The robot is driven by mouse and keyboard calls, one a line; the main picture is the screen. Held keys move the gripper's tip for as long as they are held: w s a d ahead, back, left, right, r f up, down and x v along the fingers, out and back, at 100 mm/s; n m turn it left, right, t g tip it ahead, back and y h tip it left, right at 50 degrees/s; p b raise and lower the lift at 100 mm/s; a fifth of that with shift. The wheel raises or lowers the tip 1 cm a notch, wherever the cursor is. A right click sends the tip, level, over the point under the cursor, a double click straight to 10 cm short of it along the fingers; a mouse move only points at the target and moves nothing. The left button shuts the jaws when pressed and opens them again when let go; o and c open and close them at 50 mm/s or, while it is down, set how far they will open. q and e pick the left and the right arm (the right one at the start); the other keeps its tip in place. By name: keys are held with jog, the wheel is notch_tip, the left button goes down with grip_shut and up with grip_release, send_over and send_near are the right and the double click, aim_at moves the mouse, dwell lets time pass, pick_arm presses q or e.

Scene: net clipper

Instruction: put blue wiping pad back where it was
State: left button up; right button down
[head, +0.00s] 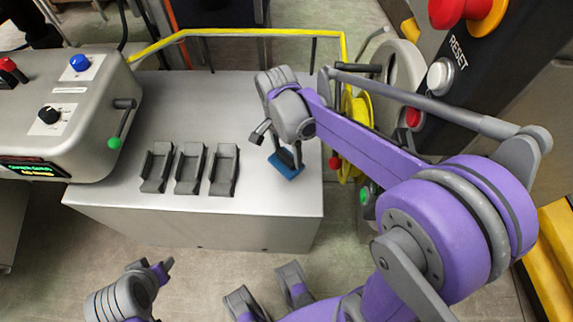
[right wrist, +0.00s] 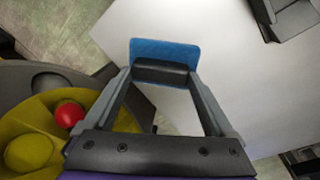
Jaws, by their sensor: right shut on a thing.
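The blue wiping pad (head: 287,167) has a black handle (right wrist: 161,72). The pad also shows in the right wrist view (right wrist: 166,48). My right gripper (head: 290,154) is shut on the handle, with a finger on either side of it. The pad is over the right part of the grey worktop (head: 260,205); I cannot tell whether it touches the surface. Three dark holders (head: 190,168) stand in a row on the worktop to the left of the pad and look empty. My left gripper (head: 155,275) is low at the left, in front of the worktop, and its jaws are unclear.
A grey control box (head: 60,110) with a blue button, knob and green-tipped lever stands at the left. A yellow rail (head: 240,32) runs behind the worktop. A yellow reel (head: 355,125) and a panel with a RESET button (head: 440,76) stand right. The worktop between holders and pad is clear.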

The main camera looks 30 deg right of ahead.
aim_at(287, 164)
jog(key=shift+f+b, duration=0.5)
jog(key=shift+f, duration=2.55)
jog(key=shift+f, duration=0.15)
grip_release()
